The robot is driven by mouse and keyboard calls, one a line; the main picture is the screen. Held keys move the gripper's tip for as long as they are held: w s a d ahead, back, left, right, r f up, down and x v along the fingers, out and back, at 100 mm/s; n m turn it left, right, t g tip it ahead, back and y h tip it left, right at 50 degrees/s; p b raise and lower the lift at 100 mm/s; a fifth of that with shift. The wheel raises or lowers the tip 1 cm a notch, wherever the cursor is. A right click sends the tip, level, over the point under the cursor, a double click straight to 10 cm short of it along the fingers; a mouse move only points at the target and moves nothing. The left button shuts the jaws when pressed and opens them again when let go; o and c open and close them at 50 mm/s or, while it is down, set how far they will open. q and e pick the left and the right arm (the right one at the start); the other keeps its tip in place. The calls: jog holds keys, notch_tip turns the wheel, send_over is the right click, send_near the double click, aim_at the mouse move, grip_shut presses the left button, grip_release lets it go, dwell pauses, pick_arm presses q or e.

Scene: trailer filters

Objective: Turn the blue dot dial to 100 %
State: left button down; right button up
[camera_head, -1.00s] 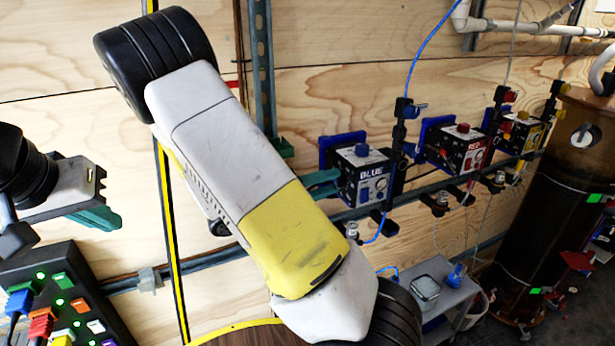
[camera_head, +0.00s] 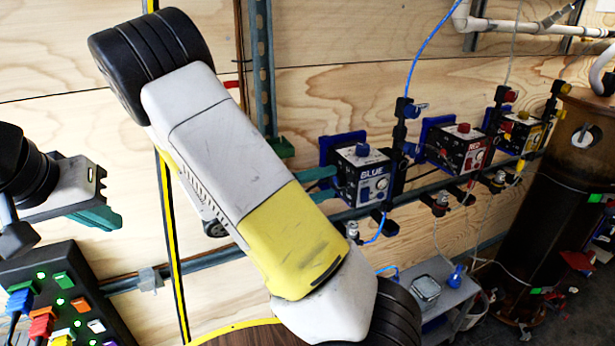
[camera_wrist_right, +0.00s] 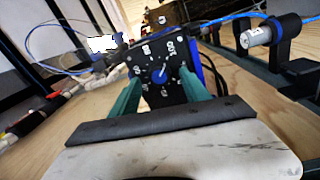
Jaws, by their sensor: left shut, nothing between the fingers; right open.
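The blue box (camera_head: 362,176), marked BLUE, is mounted on the wall rail, with a blue knob on top and a small white gauge on its front. In the right wrist view, a black dial (camera_wrist_right: 160,73) with white numbers and a white pointer mark shows; the pointer leans up and right, roughly toward the 100 mark. My right gripper (camera_wrist_right: 160,82) is open, its green fingers on either side of the dial; contact cannot be told. In the head view my right arm hides most of this gripper. My left gripper (camera_head: 97,214) is shut and empty at the far left.
Red (camera_head: 460,148) and yellow (camera_head: 519,132) boxes stand further right on the rail. Blue tubing (camera_head: 428,50) rises beside the blue box. A panel with green lights and plugs (camera_head: 62,301) is at lower left. A grey trolley (camera_head: 447,297) stands below the rail.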

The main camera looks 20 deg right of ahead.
jog(key=a, duration=0.6)
jog(key=shift+s+a+f, duration=0.2)
jog(key=shift+a, duration=0.15)
jog(key=s+d+f+g+y, duration=0.15)
jog(key=s+g+y, duration=0.25)
jog(key=s+y, duration=0.75)
jog(key=a+r+n+t+y, duration=0.1)
jog(key=a+r+t+y, duration=0.5)
jog(key=r+t+y, duration=0.3)
notch_tip(320, 180, up, 3)
jog(key=shift+s+a, duration=0.15)
